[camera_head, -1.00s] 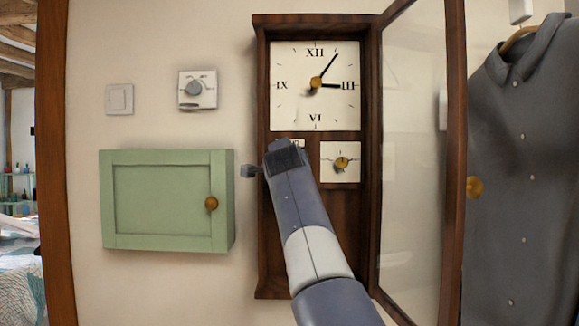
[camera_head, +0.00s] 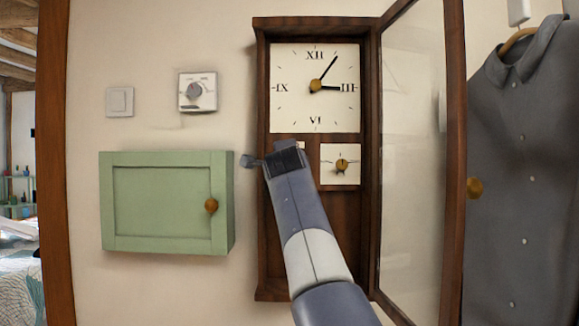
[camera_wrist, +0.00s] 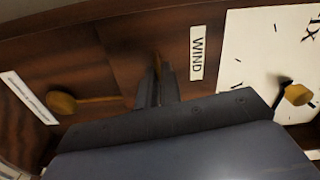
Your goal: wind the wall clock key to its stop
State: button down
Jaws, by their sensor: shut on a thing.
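The wall clock (camera_head: 262,90) hangs in a dark wooden case with its glass door (camera_head: 412,150) swung open to the right. Its white face (camera_head: 295,110) has Roman numerals and two black hands on a brass hub. In the wrist view, my gripper (camera_wrist: 156,88) is shut on the thin, brownish key (camera_wrist: 157,62), of which only a sliver shows between the fingers. A "WIND" label (camera_wrist: 197,53) is beside it. In the head view my gripper's body hides the key and most of the label (camera_head: 301,145).
A small dial panel (camera_head: 328,178) with a brass knob sits right of my gripper. A brass-coloured knob on a rod (camera_wrist: 60,103) shows in the wrist view. A green cabinet (camera_head: 155,200) is left of the clock. A grey shirt (camera_head: 525,160) hangs at the right.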

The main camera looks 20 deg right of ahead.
jog(key=c, duration=1.6)
grip_release()
jog(key=b+v, duration=0.3)
jog(key=v, duration=0.7)
jog(key=shift+s+a, duration=0.15)
jog(key=shift+s, duration=0.2)
jog(key=p+x, duration=0.3)
jog(key=x, duration=0.8)
jog(key=shift+s, duration=0.1)
